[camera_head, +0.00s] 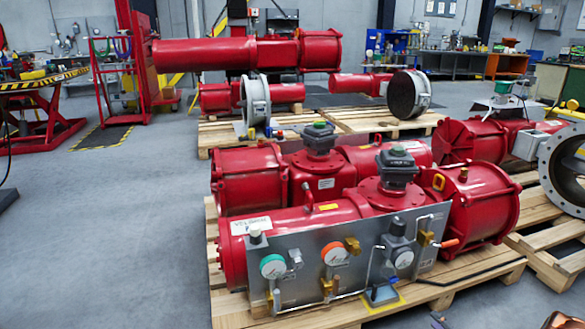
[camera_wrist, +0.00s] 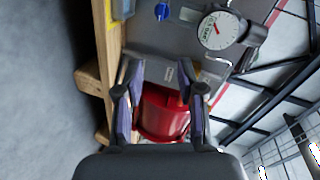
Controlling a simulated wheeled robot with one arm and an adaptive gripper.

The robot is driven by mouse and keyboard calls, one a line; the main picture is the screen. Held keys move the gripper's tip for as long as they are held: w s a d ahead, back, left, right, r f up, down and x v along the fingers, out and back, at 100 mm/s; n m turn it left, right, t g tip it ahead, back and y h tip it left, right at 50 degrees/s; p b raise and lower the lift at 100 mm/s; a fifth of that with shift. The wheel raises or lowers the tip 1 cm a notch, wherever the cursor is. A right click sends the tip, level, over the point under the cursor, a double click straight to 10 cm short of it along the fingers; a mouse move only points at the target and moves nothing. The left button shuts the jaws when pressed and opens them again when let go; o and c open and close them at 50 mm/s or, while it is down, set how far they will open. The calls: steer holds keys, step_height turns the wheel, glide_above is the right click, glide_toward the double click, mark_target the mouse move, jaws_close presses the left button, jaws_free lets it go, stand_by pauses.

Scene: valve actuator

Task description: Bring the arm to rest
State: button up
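My gripper (camera_wrist: 161,95) shows in the wrist view with its two dark fingers apart and nothing held between them. A red actuator cylinder (camera_wrist: 163,112) shows through the gap, beyond the fingers; whether they touch anything I cannot tell. An orange piece (camera_wrist: 183,83) lies partly hidden by the right finger. In the head view, the red valve actuator (camera_head: 330,208) with its grey gauge panel (camera_head: 310,268) rests on a wooden pallet (camera_head: 470,275).
A white gauge (camera_wrist: 220,30) and a blue knob (camera_wrist: 162,11) are close above the fingers in the wrist view. In the head view, another red actuator (camera_head: 475,138) stands at the right. The grey floor (camera_head: 110,240) at the left is open.

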steer(key=w+r+n+g+h+p, duration=0.2)
steer(key=r+p, duration=0.2)
steer(key=r, duration=0.6)
steer(key=w+r+n+g+h+p, duration=0.25)
steer(key=r+p, duration=0.25)
steer(key=r, duration=0.5)
steer(key=s+a+r+n+g+h+p, duration=0.1)
steer(key=s+a+r+g+p, duration=0.2)
steer(key=r, duration=0.6)
steer(key=s+a+r+n+g+h+p, duration=0.1)
steer(key=s+a+r+p, duration=0.25)
steer(key=r, duration=0.55)
steer(key=s+a+r+n+g+p, duration=0.2)
steer(key=s+a+r+g+p, duration=0.2)
steer(key=s+a+r+p, duration=0.65)
steer(key=s+a+r+n+g+y+p, duration=0.1)
steer(key=s+a+r+p, duration=0.1)
steer(key=s+a+r, duration=0.3)
steer(key=s+a+r+n+g+y+p, duration=0.1)
steer(key=s+a+r, duration=0.4)
steer(key=s, duration=0.8)
steer(key=s+a+r+n+g+y+p, duration=0.1)
steer(key=s+a+r+n+g+p, duration=0.1)
steer(key=s+a+r, duration=0.4)
steer(key=s+r+p, duration=0.1)
steer(key=s+r, duration=0.1)
steer(key=s, duration=0.2)
steer(key=shift+n, duration=0.35)
steer(key=shift+r+g+y, duration=0.1)
steer(key=shift+g+y, duration=0.15)
